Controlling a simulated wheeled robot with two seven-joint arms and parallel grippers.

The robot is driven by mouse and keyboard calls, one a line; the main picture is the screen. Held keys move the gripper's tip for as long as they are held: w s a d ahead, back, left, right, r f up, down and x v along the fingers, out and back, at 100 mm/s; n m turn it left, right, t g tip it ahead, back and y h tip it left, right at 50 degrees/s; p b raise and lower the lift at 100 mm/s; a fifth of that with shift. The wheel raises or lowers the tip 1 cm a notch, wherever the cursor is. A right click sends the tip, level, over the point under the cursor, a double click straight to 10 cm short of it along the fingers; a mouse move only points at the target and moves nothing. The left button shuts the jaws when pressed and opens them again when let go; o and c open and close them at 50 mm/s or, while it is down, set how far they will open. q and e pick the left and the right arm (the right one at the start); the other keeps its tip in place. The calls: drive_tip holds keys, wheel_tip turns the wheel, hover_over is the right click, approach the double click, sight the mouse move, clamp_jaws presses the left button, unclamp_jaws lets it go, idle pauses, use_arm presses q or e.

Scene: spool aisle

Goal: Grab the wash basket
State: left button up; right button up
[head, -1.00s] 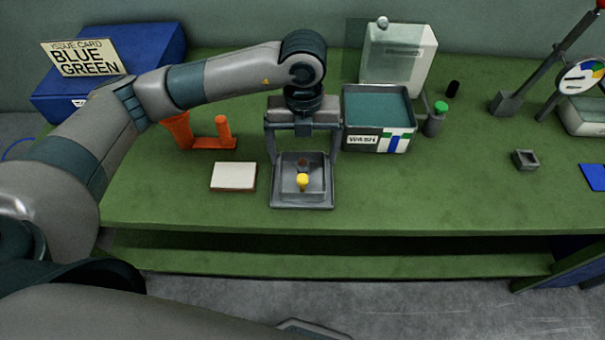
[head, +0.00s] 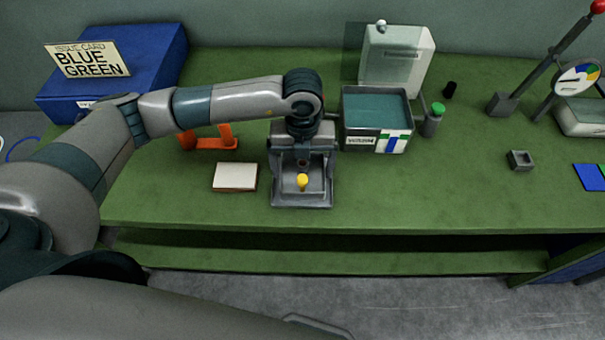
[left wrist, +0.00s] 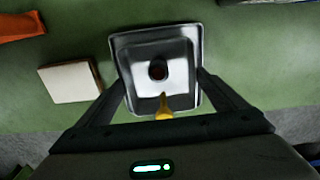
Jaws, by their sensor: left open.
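A small square metal tray (head: 317,202) with a yellow-topped post (head: 303,181) stands near the bench's front edge; I take it as the wash basket, though it bears no readable name. In the left wrist view the tray (left wrist: 181,57) shows a dark round spot inside and the yellow tip at its near side. My left gripper (head: 302,163) is open and points down over the tray. In the left wrist view its fingers (left wrist: 162,80) are spread to either side of the tray; contact cannot be told. My right gripper is out of view.
A bin with teal contents (head: 376,104), its label reading WASH, stands just behind right. A white block (head: 235,177) and an orange stand (head: 210,143) are left. A green-capped bottle (head: 433,120) stands beside the bin.

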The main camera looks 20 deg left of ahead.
use_arm(q)
drive_tip(key=shift+f, duration=1.05)
drive_tip(key=c, duration=0.7)
drive_tip(key=shift+c, duration=0.2)
drive_tip(key=shift+r, duration=0.1)
